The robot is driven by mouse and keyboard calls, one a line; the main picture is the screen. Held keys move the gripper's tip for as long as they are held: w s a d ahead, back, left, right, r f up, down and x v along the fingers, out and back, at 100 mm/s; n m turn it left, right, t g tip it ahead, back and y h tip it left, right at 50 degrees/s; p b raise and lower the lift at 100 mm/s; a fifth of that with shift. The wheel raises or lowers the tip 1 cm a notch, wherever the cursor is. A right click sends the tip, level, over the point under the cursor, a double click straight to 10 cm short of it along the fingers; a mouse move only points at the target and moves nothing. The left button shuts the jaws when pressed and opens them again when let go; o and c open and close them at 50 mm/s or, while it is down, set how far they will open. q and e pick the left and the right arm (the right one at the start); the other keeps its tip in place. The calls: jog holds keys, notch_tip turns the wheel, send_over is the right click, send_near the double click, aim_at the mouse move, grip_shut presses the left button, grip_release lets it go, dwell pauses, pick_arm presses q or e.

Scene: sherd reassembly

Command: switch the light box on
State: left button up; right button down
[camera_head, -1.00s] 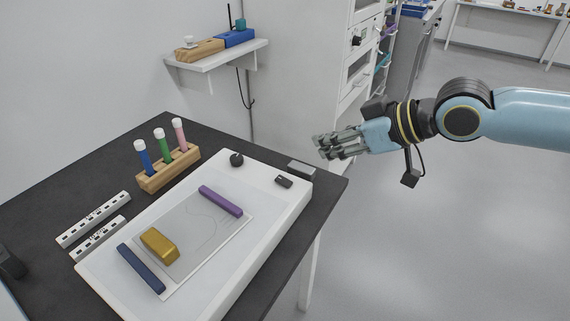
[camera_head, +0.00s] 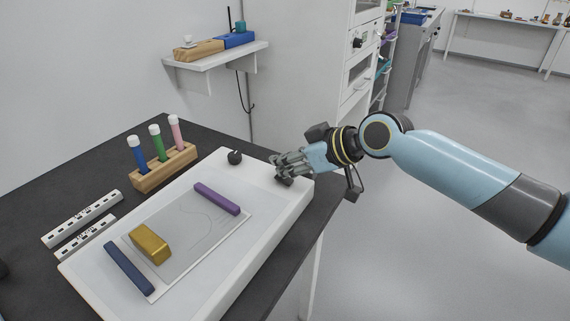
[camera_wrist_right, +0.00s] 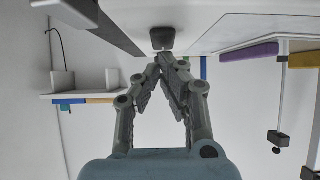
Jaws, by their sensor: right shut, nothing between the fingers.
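The light box (camera_head: 226,288) is a wide white slab on the dark table, with a pale panel that shows no clear glow. A small dark switch (camera_head: 284,181) sits at its far right corner, partly covered by my right gripper. My right gripper (camera_head: 279,168) is shut and empty, its fingertips at the switch. In the right wrist view the switch (camera_wrist_right: 162,38) lies just beyond the closed fingertips (camera_wrist_right: 166,60); I cannot tell whether they touch. My left gripper is not in view.
A clear sheet (camera_head: 190,262) on the panel carries a purple bar (camera_head: 216,198), a gold block (camera_head: 150,243) and a navy bar (camera_head: 129,268). A wooden rack (camera_head: 165,170) with capped tubes and two white strips (camera_head: 82,218) lie to the left.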

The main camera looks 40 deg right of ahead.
dwell(0.3)
jog(key=g+p, duration=0.1)
jog(key=p, duration=0.1)
jog(key=w+g+h+p, duration=0.1)
jog(key=p, duration=0.2)
jog(key=shift+a+f+g, duration=0.15)
jog(key=shift+a+g, duration=0.05)
jog(key=shift+g, duration=0.1)
jog(key=shift+f+p, duration=0.2)
jog(key=shift+p, duration=0.15)
jog(key=shift+f, duration=0.35)
jog(key=shift+s, duration=0.1)
